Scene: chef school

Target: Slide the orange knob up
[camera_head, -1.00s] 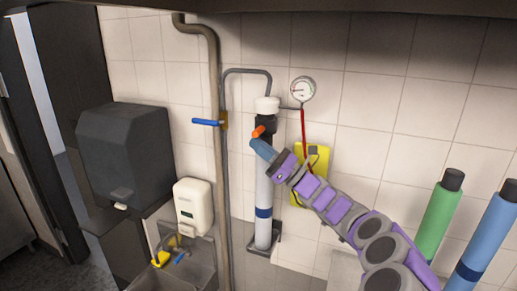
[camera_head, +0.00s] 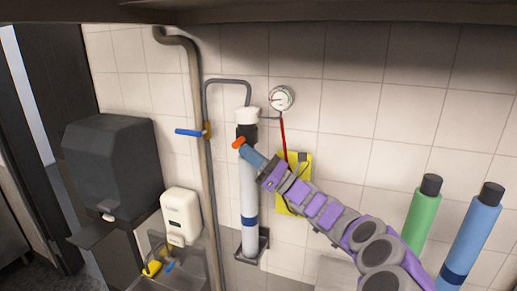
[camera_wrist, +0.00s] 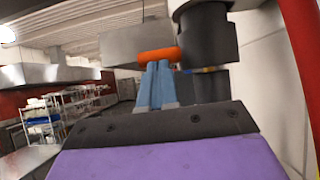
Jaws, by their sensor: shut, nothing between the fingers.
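The orange knob (camera_head: 238,143) sticks out to the left from the dark collar (camera_head: 247,133) near the top of a white wall-mounted cylinder. In the wrist view the orange knob (camera_wrist: 160,55) lies across, just above the tips of my blue fingers. My gripper (camera_head: 243,150) is shut and empty, with its fingertips just below the knob. The fingertips (camera_wrist: 158,66) look very close to the knob's underside; whether they touch is hard to tell. My purple and grey arm reaches in from the lower right.
A vertical pipe with a blue lever (camera_head: 189,132) stands left of the cylinder. A pressure gauge (camera_head: 281,98) and a yellow sign (camera_head: 293,184) are to the right. A soap dispenser (camera_head: 182,216) and dark dispenser (camera_head: 112,165) hang at left. Green (camera_head: 422,215) and blue (camera_head: 473,235) cylinders stand right.

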